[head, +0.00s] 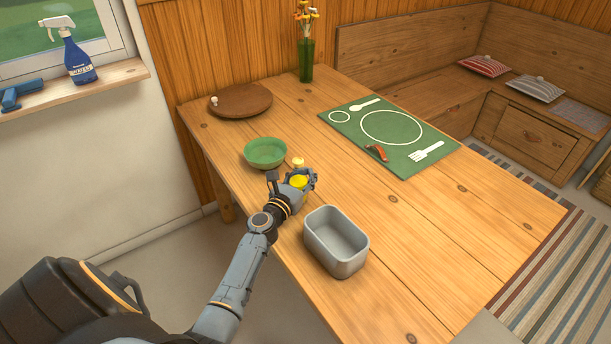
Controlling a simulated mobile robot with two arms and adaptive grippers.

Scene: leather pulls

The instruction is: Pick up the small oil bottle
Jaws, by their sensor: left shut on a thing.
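The small oil bottle (298,181) has yellow contents and a pale top. It is at the left edge of the wooden table (420,240), between the green bowl and the metal tin. My left gripper (303,182) is shut on the bottle, and its fingers hide much of the bottle's body. I cannot tell whether the bottle's base touches the table. My right gripper is not in view.
A green bowl (265,153) stands just behind the gripper, and a grey metal tin (337,262) stands in front. A round wooden board (240,101), a flower vase (306,60) and a green placemat (345,117) are farther back. The table's right side is clear.

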